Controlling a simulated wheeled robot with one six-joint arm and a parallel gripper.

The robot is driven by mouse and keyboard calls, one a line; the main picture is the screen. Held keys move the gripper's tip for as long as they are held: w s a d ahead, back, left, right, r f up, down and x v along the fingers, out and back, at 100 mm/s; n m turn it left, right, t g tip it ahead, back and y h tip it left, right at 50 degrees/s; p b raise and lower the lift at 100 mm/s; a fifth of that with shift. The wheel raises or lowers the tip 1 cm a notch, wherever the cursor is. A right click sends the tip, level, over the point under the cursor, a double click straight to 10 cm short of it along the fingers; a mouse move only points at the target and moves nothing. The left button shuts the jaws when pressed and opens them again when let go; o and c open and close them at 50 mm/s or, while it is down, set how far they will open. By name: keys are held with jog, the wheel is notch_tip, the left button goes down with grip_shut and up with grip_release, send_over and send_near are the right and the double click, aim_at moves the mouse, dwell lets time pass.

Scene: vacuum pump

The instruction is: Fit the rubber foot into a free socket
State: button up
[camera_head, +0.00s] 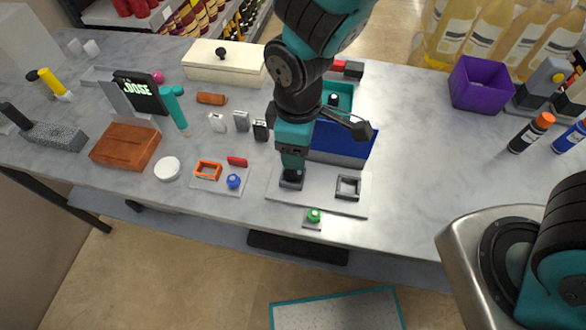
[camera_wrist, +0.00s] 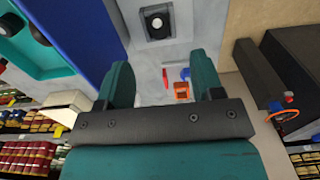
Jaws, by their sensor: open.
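My gripper (camera_head: 293,163) points down over the light grey base plate (camera_head: 318,198). Its teal fingers are apart and empty in the wrist view (camera_wrist: 163,72). A black block, which looks like the rubber foot (camera_head: 291,180), stands in or on a socket just below the fingertips. In the wrist view the dark foot (camera_wrist: 157,22) has a pale round top inside a square frame, beyond the fingertips and apart from them. How deep it sits is not clear. A second square socket (camera_head: 347,187) on the right of the plate shows an empty opening.
The blue and teal pump body (camera_head: 345,143) stands behind the plate, close to my arm. A green knob (camera_head: 313,215) is in front. An orange frame (camera_head: 208,170) and blue knob (camera_head: 233,181) lie left. The table to the right is clear up to bottles (camera_head: 531,132).

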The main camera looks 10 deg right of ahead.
aim_at(293, 174)
notch_tip(293, 174, down, 4)
jog(key=shift+r, duration=0.2)
jog(key=shift+w+a+f+p, duration=0.1)
jog(key=shift+f+p, duration=0.25)
jog(key=shift+f, duration=0.55)
jog(key=shift+w+a+f+p, duration=0.15)
jog(key=shift+f+p, duration=0.25)
jog(key=shift+f, duration=0.55)
jog(key=shift+w+a+f+p, duration=0.1)
jog(key=shift+f+p, duration=0.25)
jog(key=shift+f, duration=0.55)
jog(key=c, duration=1.1)
jog(key=shift+o, duration=0.2)
jog(key=shift+r, duration=0.1)
